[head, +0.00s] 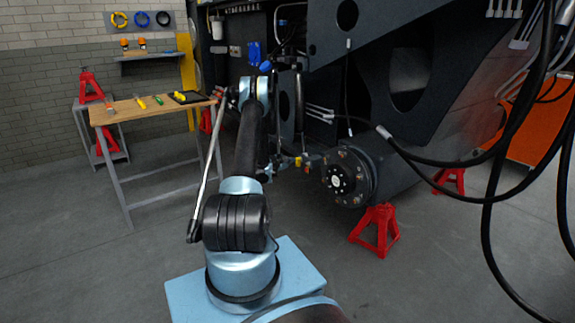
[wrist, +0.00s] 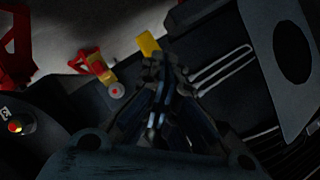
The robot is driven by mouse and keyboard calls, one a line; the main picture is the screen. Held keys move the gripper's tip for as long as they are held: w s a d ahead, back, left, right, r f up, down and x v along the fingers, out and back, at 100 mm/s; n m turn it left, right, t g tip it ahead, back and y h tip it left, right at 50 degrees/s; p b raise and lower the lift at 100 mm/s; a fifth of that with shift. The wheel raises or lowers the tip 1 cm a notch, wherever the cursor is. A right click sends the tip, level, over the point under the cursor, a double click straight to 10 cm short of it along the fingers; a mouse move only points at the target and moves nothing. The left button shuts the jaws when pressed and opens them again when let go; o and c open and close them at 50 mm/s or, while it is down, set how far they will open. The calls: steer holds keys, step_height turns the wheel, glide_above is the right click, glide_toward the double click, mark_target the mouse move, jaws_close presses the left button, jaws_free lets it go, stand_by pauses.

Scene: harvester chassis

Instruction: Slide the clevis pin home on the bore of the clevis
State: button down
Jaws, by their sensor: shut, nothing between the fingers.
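My gripper (wrist: 166,76) is in the middle of the wrist view, its dark fingers together with nothing held between them. Left of the fingertips is a red and yellow piece (wrist: 97,66) with a pale round end. A yellow block (wrist: 148,44) shows just beyond the fingertips. I cannot tell from these dark views which part is the clevis pin or the clevis. In the head view, small yellow and red parts (head: 303,161) sit low beside the chassis, near the end of my arm. The gripper itself is too small there to make out.
The dark chassis (head: 405,75) fills the right, with a wheel hub (head: 340,180) and a red jack stand (head: 377,230) under it. Black hoses (head: 490,190) hang at the right. A wooden workbench (head: 150,108) stands left. The floor between bench and hub is mostly open.

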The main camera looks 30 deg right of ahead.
steer(key=shift+x, duration=1.7)
steer(key=shift+s+a, duration=0.2)
steer(key=shift+a, duration=1.8)
steer(key=shift+r, duration=0.15)
